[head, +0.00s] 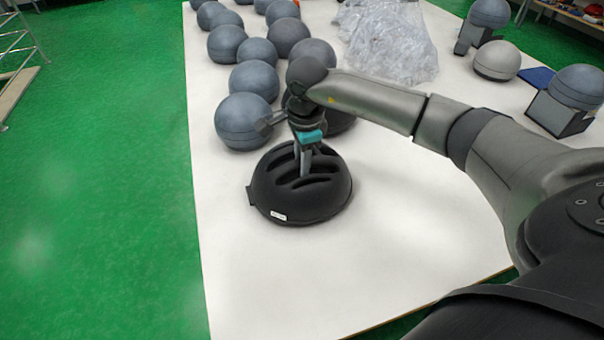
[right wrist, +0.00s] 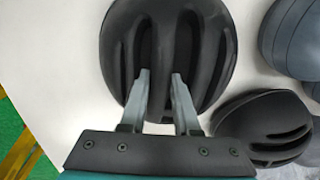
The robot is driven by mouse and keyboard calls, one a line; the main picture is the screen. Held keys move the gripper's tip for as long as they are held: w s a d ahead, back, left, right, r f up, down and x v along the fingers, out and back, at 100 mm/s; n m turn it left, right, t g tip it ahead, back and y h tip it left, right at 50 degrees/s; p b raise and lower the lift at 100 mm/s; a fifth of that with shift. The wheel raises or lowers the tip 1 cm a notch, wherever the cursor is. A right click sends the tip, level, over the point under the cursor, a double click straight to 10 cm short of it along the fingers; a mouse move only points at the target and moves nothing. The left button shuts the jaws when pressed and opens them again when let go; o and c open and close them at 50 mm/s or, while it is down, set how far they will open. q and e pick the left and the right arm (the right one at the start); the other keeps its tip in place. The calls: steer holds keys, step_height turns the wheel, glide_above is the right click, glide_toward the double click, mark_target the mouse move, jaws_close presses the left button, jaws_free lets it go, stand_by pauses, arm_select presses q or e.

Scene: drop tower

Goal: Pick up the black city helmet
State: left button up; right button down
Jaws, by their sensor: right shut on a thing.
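The black city helmet (head: 312,203) sits dome up on the white table, with long vents on top and a small white label on its front rim. My right gripper (head: 304,168) comes down on it from above, with its fingers at the top vents. In the right wrist view the two fingers (right wrist: 158,80) are shut on a rib of the helmet (right wrist: 160,35) between vents. The helmet looks in contact with the table; I cannot tell of any gap under it. My left gripper is not in view.
Another dark helmet (right wrist: 262,125) stands close by, partly hidden behind my arm in the head view. Several blue-grey round helmets (head: 243,122) line the table's left side. A heap of clear plastic (head: 388,45) lies farther back. The table (head: 400,240) is bare at front right.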

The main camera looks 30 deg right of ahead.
steer(key=shift+r, duration=0.1)
step_height(320, 180, up, 20)
steer(key=p, duration=0.2)
steer(key=shift+p, duration=0.4)
stand_by(0.4)
